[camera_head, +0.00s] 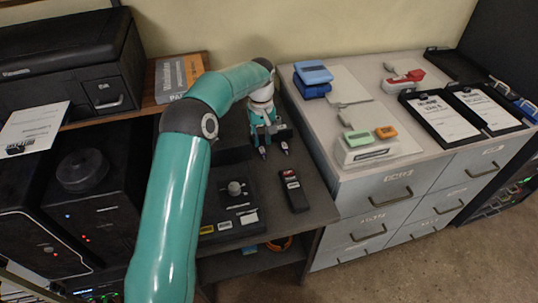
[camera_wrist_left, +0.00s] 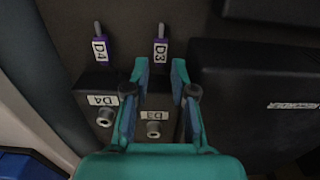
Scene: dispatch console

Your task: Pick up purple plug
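Two purple plugs with metal tips and white labels lie side by side on the dark desk in the left wrist view: the D3 plug (camera_wrist_left: 160,50) and the D4 plug (camera_wrist_left: 102,48). My left gripper (camera_wrist_left: 160,68) is open and empty. Its fingertips are just short of the D3 plug, one on either side of its line; contact does not show. A dark socket box (camera_wrist_left: 120,88) with D4 and D3 labels is under and beside the fingers. In the head view my left gripper (camera_head: 266,131) is over the desk, with both plugs small in front of it. My right gripper does not show.
A dark panel with a round knob (camera_head: 236,188) and a black handset (camera_head: 293,190) are near the plugs. At right, a grey drawer cabinet (camera_head: 350,180) carries staplers and clipboards. A black printer (camera_head: 70,62) stands at left. Bare desk (camera_head: 318,200) lies right of the handset.

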